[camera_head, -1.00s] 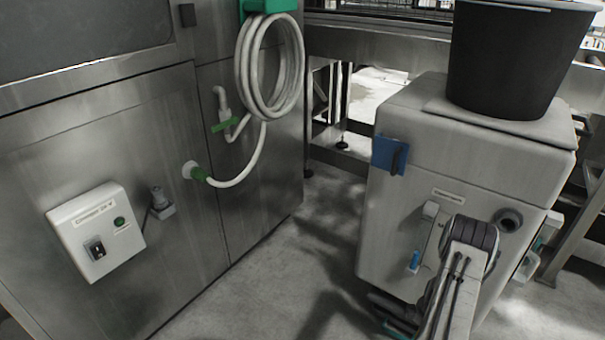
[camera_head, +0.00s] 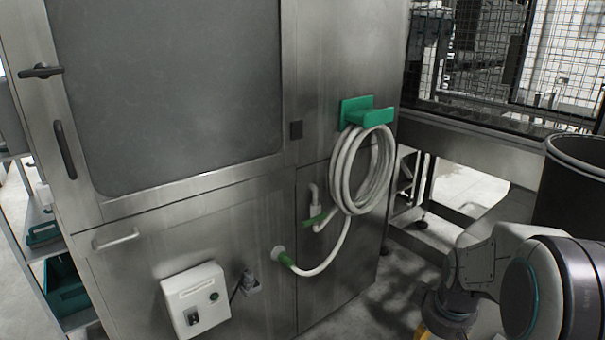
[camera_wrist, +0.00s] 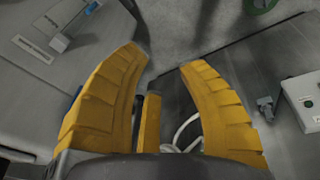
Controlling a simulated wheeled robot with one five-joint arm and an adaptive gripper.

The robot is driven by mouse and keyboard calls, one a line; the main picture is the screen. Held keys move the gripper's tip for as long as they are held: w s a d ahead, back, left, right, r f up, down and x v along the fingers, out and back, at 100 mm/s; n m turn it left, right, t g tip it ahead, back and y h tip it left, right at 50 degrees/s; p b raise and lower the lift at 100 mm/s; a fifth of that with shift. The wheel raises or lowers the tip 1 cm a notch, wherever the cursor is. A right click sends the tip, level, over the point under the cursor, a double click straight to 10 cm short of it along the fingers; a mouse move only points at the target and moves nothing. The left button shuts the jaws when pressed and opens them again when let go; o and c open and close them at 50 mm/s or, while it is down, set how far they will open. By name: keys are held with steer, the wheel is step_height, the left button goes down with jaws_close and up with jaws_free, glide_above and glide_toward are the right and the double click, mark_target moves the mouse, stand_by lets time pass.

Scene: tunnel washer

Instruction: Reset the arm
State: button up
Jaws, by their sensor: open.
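My gripper (camera_wrist: 164,75) shows in the wrist view as yellow ribbed fingers. They stand apart with nothing between them. The fingers point down toward the grey floor, between a grey cabinet on the left and the steel machine on the right. In the head view my arm (camera_head: 520,285) is folded up at the lower right. Only a small bit of yellow shows beneath it there, and the fingertips are hidden or out of frame.
The steel washer (camera_head: 235,220) fills the left and middle. A white hose (camera_head: 348,175) hangs coiled on a green holder (camera_head: 366,112). A white switch box (camera_head: 195,300) is low on its front. A dark bin (camera_head: 575,190) stands at right, close behind my arm.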

steer(key=s+a+r+m+p, duration=0.1)
steer(key=s+a+r+p, duration=0.4)
steer(key=r, duration=0.5)
steer(key=s+a+r+m+y+p, duration=0.1)
steer(key=s+a+r+p, duration=0.5)
steer(key=s+a+r, duration=0.2)
step_height(320, 180, up, 3)
steer(key=s, duration=0.2)
steer(key=shift+s+f+t, duration=0.2)
steer(key=shift+s+t, duration=0.1)
